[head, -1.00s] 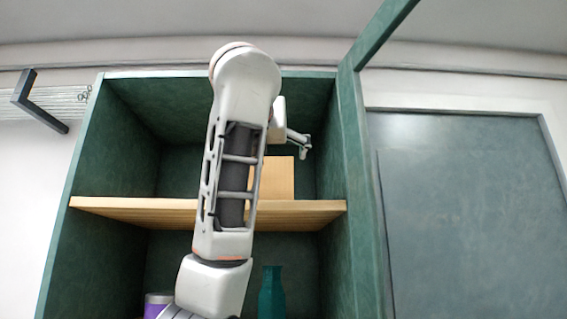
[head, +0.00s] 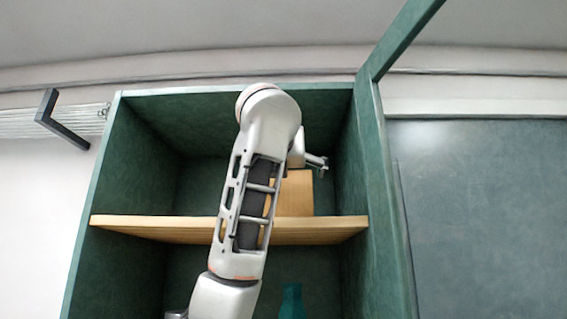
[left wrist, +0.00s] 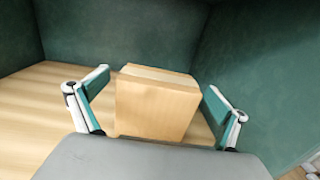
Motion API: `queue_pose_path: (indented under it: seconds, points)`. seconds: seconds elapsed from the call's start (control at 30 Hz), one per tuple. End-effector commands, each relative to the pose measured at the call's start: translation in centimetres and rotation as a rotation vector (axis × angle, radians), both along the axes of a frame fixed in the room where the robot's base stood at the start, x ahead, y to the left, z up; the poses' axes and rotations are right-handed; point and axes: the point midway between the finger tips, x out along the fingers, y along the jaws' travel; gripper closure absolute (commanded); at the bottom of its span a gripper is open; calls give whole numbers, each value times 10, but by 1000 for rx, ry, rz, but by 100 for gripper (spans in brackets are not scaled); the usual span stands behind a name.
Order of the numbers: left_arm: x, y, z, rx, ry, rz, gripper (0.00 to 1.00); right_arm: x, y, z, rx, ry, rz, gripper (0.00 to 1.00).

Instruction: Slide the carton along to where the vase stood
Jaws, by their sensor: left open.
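The carton (head: 297,194) is a plain tan box on the upper wooden shelf, toward its right side. My arm hides its left part in the head view. In the left wrist view the carton (left wrist: 155,106) stands between the two fingers of my left gripper (left wrist: 158,82), which is open, with a gap visible on the right. In the head view part of the left gripper (head: 318,163) shows above the carton's right edge. A teal vase (head: 292,302) stands in the compartment below, its lower part cut off by the frame.
The wooden shelf (head: 130,222) is clear to the left of my arm. Green cabinet walls (head: 351,170) close it in, the right one near the carton. A dark wall bracket (head: 62,130) is outside on the left.

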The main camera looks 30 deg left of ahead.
Motion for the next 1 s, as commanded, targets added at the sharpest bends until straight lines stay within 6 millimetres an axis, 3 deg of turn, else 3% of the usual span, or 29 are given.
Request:
queue_pose_path:
  seconds: [0.2, 0.57, 0.77, 1.0]
  points:
    - [19, 11, 1, 0, 1, 2, 0, 2, 0, 10, 0, -5, 0, 52]
    - [24, 12, 0, 0, 0, 0, 0, -1, -1, 5, -3, 5, 0, 52]
    - [23, 12, 0, -1, 0, 0, 45, -1, -1, 4, -3, 7, 0, 52]
    - [25, 11, 1, -1, 0, -1, 45, 0, -1, 8, -3, 3, -1, 52]
